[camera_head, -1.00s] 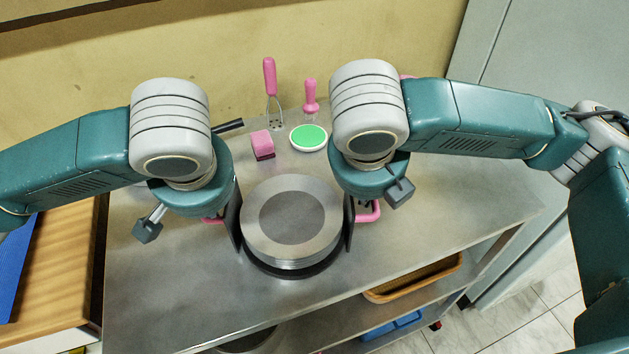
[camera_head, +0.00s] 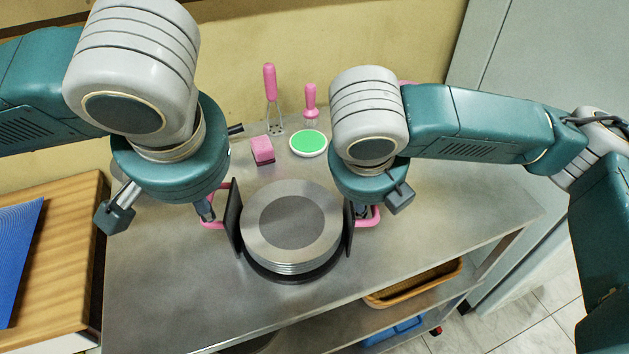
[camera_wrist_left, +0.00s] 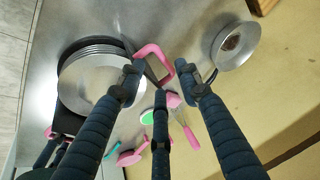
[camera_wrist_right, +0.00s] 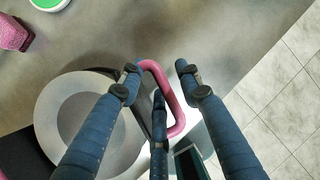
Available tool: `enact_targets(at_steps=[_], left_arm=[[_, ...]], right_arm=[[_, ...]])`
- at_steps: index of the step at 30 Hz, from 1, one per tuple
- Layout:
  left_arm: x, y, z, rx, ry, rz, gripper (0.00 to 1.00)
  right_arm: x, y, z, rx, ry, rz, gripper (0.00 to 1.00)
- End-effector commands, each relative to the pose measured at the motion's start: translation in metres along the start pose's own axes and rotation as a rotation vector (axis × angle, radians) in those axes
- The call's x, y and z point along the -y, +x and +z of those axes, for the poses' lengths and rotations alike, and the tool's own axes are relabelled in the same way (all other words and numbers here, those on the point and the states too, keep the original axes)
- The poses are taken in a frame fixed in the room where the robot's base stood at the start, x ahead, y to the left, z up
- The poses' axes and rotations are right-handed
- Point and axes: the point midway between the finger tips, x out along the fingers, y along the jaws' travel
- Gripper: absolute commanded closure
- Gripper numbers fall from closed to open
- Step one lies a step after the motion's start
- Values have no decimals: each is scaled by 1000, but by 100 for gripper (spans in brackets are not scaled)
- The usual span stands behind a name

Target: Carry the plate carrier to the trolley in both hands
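The plate carrier (camera_head: 234,217) stands upright on the metal table. It has a round dark base, black side walls and a pink handle on each side. A stack of grey metal plates (camera_head: 292,222) sits in it. My left gripper (camera_wrist_left: 160,69) is open and empty, above the left pink handle (camera_head: 212,224), which shows just ahead of its fingers in the left wrist view. My right gripper (camera_wrist_right: 157,70) has its fingers spread on both sides of the right pink handle (camera_wrist_right: 172,100). They do not look closed on it. I cannot make out the trolley for certain.
Behind the carrier are a pink sponge (camera_head: 262,150), a green-faced round brush (camera_head: 308,142) and a pink-handled utensil (camera_head: 270,90). A wooden board (camera_head: 65,250) is at the left. A wicker basket (camera_head: 412,285) is on the shelf below. The table's right side is clear.

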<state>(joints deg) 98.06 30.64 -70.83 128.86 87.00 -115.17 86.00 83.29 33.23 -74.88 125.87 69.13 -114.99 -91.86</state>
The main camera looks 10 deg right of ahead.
Motion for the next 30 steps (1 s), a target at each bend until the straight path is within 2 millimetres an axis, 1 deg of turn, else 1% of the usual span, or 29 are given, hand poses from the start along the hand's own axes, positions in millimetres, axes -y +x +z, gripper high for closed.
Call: enact_targets(at_steps=[1, 4, 8, 11, 14, 21, 24, 27, 30], left_arm=[[0, -9, -2, -4, -1, 0, 66], [0, -19, -1, -3, -2, 0, 66], [0, -25, 0, 0, -1, 0, 66], [0, -26, 0, 1, -1, 0, 66], [0, -26, 0, 1, -1, 0, 66], [0, -26, 0, 1, -1, 0, 66], [0, -26, 0, 1, -1, 0, 66], [0, -26, 0, 1, -1, 0, 66], [0, -26, 0, 1, -1, 0, 66]], right_arm=[[0, 0, 0, 0, 0, 0, 66], [0, 0, 0, 0, 0, 0, 66], [0, -3, 0, 1, 0, 1, 66], [0, -12, 2, 5, -1, 2, 66], [0, -29, 2, 8, 0, 1, 66], [0, -81, 2, 7, 0, 1, 66], [0, -98, 1, 6, 0, 0, 66], [0, -110, 1, 4, 1, 0, 66], [0, -117, 0, 1, 1, 0, 66]])
